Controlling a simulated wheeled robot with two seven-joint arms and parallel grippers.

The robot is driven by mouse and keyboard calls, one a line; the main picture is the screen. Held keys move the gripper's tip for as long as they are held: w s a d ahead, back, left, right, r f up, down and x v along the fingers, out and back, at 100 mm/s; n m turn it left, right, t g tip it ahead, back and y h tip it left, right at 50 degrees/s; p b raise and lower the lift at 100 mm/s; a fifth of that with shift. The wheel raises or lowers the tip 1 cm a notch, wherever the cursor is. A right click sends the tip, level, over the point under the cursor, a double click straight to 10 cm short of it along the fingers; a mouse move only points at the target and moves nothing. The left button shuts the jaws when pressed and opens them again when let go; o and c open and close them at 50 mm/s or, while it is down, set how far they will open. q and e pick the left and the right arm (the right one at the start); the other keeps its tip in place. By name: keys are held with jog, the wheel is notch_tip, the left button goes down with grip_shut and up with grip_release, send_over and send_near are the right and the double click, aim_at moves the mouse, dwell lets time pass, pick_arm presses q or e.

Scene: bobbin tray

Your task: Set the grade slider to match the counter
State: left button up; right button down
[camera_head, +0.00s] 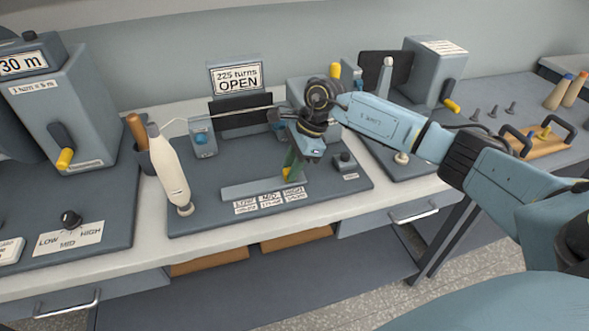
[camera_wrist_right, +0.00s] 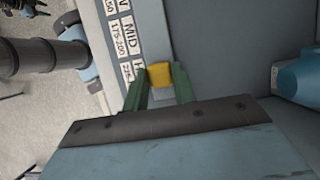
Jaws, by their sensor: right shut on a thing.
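The counter sign (camera_head: 237,79) at the back of the middle station reads "225 turns OPEN". The grade slider's track (camera_head: 245,189) is a grey bar with LOW, MID and HIGH labels (camera_head: 270,198) in front of it. Its yellow knob (camera_head: 287,173) stands at the right end, by the HIGH label. My right gripper (camera_head: 291,170) reaches down from the right and is shut on this knob. In the right wrist view the yellow knob (camera_wrist_right: 160,75) sits between the green fingers (camera_wrist_right: 160,88), beside the partly hidden HIGH label. My left gripper is not in view.
A cream bobbin (camera_head: 171,175) stands left of the track, with a thread running toward my right arm. A black knob (camera_head: 344,160) is to the right. A box with a yellow-handled crank (camera_head: 66,155) stands at the left. The board's front strip is clear.

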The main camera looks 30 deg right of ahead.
jog(key=c, duration=1.1)
grip_release()
jog(key=shift+d, duration=0.1)
jog(key=v, duration=1.3)
jog(key=shift+d+r, duration=0.1)
jog(key=shift+r, duration=0.05)
